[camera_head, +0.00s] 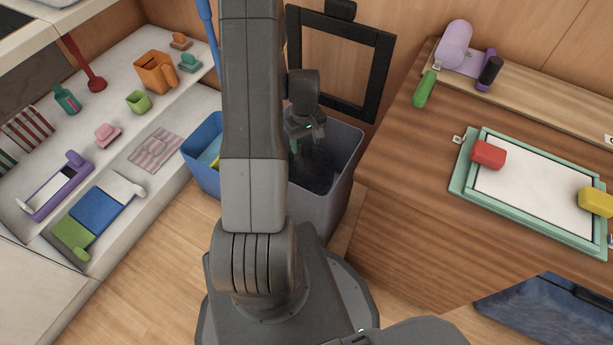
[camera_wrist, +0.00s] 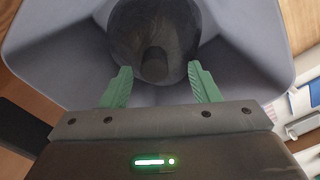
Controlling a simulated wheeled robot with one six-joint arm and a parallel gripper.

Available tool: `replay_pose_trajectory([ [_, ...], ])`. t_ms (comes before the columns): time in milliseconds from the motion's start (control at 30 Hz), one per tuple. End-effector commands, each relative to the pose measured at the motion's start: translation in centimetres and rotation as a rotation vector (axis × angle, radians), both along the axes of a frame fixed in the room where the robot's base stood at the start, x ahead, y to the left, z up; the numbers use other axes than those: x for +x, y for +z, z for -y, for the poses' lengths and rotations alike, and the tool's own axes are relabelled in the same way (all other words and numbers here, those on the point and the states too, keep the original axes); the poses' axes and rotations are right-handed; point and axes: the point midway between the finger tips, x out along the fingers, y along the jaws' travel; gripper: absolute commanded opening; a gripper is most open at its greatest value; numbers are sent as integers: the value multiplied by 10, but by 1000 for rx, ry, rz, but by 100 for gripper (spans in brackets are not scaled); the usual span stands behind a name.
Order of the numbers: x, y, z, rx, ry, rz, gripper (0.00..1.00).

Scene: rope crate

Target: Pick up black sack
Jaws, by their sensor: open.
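The black sack (camera_wrist: 165,22) is a dark rounded bundle with a short knob on top. It sits inside a grey bin (camera_wrist: 235,72). In the head view the sack (camera_head: 317,172) is a dark shape inside the same bin (camera_head: 318,205), partly hidden by my arm. My gripper (camera_wrist: 158,85) has two green fingers spread apart. They stand on either side of the sack's knob, a little short of it, with nothing between them. In the head view my gripper (camera_head: 304,147) points down into the bin's opening.
A blue bin (camera_head: 203,155) stands directly left of the grey bin. A black frame (camera_head: 375,75) leans behind them. A wooden counter (camera_head: 400,205) with a green-rimmed tray (camera_head: 468,160) is at the right. A white shelf (camera_head: 120,160) with several small items is at the left.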

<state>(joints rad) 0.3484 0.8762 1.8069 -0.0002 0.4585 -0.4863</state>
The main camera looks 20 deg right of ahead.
Motion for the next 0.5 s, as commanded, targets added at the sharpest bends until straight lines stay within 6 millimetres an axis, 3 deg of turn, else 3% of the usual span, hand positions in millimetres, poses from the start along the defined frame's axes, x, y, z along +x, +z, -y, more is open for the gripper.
replay_pose_trajectory([
  [233,2,-15,2,0,0,0,56],
  [500,6,-55,6,1,0,-2,56],
])
